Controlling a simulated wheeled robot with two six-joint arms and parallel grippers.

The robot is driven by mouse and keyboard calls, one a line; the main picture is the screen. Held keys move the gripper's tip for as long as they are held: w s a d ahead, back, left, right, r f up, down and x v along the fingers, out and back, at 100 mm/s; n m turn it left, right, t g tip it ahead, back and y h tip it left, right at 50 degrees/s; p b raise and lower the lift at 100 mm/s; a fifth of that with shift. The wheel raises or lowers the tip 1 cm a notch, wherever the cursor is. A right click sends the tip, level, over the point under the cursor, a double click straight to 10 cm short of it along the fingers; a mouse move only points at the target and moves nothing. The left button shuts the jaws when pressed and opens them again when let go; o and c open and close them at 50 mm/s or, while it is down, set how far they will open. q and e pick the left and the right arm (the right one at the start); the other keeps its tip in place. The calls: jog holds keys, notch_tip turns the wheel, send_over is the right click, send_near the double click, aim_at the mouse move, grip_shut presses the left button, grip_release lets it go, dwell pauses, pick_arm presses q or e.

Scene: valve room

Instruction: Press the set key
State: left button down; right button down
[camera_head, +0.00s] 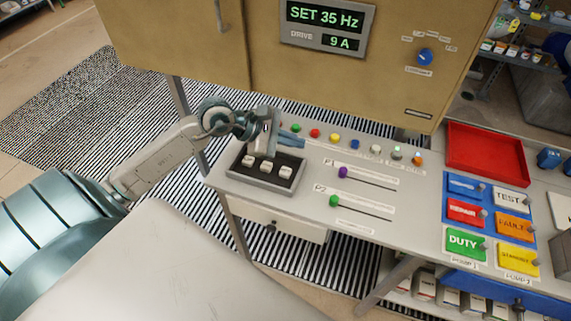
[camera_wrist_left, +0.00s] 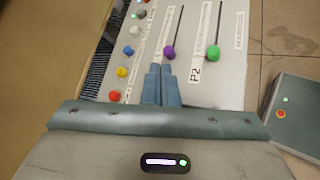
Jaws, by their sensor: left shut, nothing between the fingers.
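A dark key box (camera_head: 239,174) with three pale keys stands on the left end of the grey bench. The left key (camera_head: 248,161), middle key (camera_head: 267,166) and right key (camera_head: 286,172) carry marks too small to read, so I cannot tell which is the set key. My left gripper (camera_head: 301,142) is over the bench just behind the box, with its bluish fingers shut and empty. In the left wrist view the shut fingers (camera_wrist_left: 161,68) point toward the purple knob (camera_wrist_left: 169,52); the keys are not visible there. My right gripper is not in view.
The cabinet display (camera_head: 326,15) reads SET 35 Hz and DRIVE 9 A. A row of coloured buttons, including a yellow one (camera_head: 334,139), lies behind the slider knobs, purple (camera_head: 343,172) and green (camera_head: 334,201). A red tray (camera_head: 486,149) and pump tags stand right.

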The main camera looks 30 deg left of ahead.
pick_arm(q)
jog(key=a, duration=0.1)
jog(key=a+f+m+y, duration=0.1)
jog(key=a+g+y, duration=0.1)
jog(key=a, duration=0.1)
jog(key=shift+f, duration=0.3)
jog(key=shift+f, duration=0.15)
jog(key=b, duration=0.2)
send_over(281, 171)
notch_tip(281, 171, down, 6)
jog(key=shift+d+r, duration=0.1)
jog(key=shift+r, duration=0.15)
notch_tip(281, 171, down, 2)
jog(key=shift+f+b, duration=0.25)
jog(key=shift+b, duration=0.65)
jog(key=shift+f+b, duration=0.35)
jog(key=shift+b, duration=0.1)
jog(key=shift+r, duration=0.1)
